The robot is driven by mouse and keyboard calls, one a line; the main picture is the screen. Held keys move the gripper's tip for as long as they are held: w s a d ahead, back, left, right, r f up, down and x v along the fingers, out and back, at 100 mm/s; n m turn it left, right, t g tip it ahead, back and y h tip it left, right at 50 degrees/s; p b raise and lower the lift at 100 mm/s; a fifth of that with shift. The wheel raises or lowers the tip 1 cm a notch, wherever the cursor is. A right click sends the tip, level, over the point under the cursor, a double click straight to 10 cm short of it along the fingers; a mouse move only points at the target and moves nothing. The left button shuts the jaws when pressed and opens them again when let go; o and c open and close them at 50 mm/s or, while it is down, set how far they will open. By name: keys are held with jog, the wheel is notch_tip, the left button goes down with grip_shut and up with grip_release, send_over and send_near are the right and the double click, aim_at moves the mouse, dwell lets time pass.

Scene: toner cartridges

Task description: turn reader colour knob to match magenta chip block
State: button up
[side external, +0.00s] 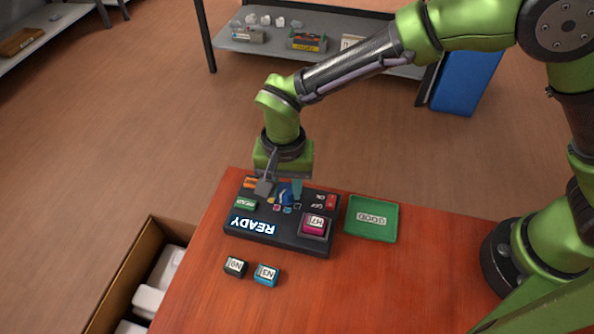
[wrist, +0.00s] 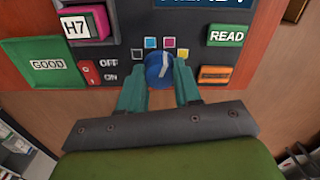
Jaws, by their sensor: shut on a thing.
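The reader (side external: 270,239) is a dark box on the red table, its lit screen showing READY. The blue knob (wrist: 155,70) has a pale pointer line slanting up and right in the wrist view, roughly toward the magenta mark (wrist: 169,42). Black, cyan and yellow marks also ring the knob. The magenta chip block (side external: 314,224), labelled H7, sits in the reader's slot; it also shows in the wrist view (wrist: 80,26). My gripper (wrist: 158,73) is shut on the knob, one teal finger on each side. In the side view the fingers partly hide the knob (side external: 286,196).
A green GOOD tray (side external: 371,218) lies beside the reader. A black N9 block (side external: 235,267) and a cyan N3 block (side external: 267,274) stand in front. The red switch (wrist: 90,73), READ button (wrist: 227,35) and orange button (wrist: 215,74) are close to my fingers.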

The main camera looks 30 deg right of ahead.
aim_at(286, 189)
jog(key=o, duration=1)
jog(key=shift+o, duration=0.2)
jog(key=shift+r, duration=0.1)
notch_tip(286, 189, up, 17)
